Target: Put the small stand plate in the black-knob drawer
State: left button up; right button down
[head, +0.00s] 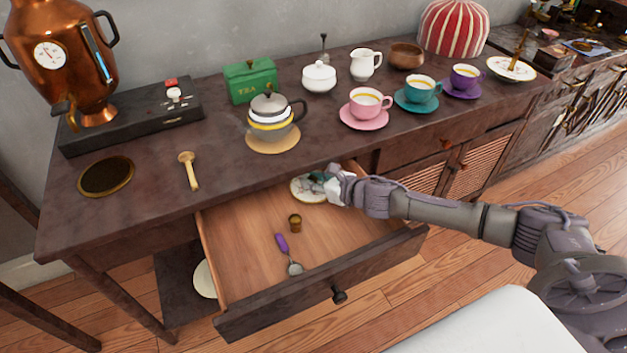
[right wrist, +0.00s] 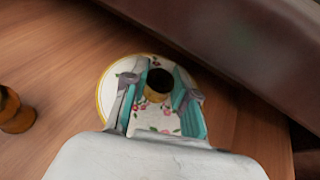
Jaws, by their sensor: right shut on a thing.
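The black-knob drawer (head: 340,294) is pulled open under the table. The small stand plate (head: 306,189), white with flowers and a gold rim, is inside the drawer's outline at the back right. My right gripper (head: 331,187) is shut on it from above. In the right wrist view my fingers (right wrist: 158,95) are on either side of the dark-topped gold post at the middle of the plate (right wrist: 106,78). I cannot tell whether the plate touches the drawer floor. My left gripper is not in view.
A small brass cup (head: 295,222) and a purple-handled utensil (head: 287,252) lie in the drawer; its left floor is clear. The table's front edge overhangs the drawer's back.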

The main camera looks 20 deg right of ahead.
jog(key=c, duration=1.3)
grip_release()
jog(key=shift+f, duration=0.1)
jog(key=o, duration=0.4)
